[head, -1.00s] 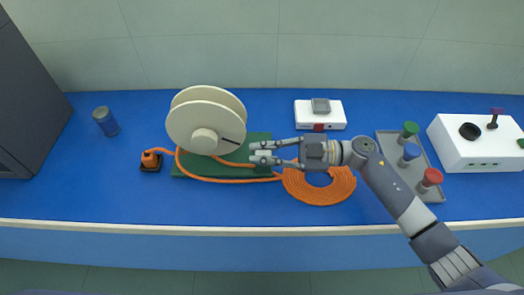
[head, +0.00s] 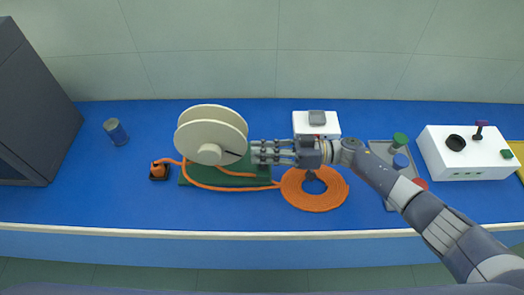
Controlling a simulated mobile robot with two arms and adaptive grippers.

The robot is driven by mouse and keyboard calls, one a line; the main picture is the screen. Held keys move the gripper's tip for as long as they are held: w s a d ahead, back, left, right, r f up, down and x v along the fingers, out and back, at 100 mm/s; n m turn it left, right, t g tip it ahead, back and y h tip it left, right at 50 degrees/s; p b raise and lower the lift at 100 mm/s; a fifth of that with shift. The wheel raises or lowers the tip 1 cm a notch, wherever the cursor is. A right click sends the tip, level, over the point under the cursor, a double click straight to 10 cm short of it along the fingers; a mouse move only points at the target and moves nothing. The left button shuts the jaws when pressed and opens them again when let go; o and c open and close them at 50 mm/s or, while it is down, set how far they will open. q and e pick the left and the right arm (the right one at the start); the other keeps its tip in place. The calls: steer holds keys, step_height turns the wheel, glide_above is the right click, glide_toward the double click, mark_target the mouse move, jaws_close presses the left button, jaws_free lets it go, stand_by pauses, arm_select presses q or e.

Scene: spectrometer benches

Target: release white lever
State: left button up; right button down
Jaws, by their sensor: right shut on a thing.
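A large cream cable reel (head: 208,138) stands on a green base (head: 228,179) at the left middle of the bench. My right gripper (head: 256,152) comes in from the right and is shut just right of the reel, over the right end of the green base. The white lever cannot be told apart here; the fingers cover what they hold at that spot. My left gripper is not in view.
An orange hose (head: 315,197) lies coiled below my right wrist, and its line runs to an orange plug (head: 159,169). A small white box (head: 316,124) stands behind the wrist. A grey tray (head: 378,147) with coloured knobs and a white device (head: 462,160) are at right.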

steer(key=shift+w+f+m, duration=0.15)
steer(key=shift+w+m, duration=0.35)
steer(key=shift+m, duration=0.6)
steer(key=c, duration=1.6)
jaws_free()
steer(key=shift+d+f, duration=0.1)
steer(key=shift+d, duration=0.3)
steer(key=d, duration=0.6)
steer(key=shift+d, duration=0.4)
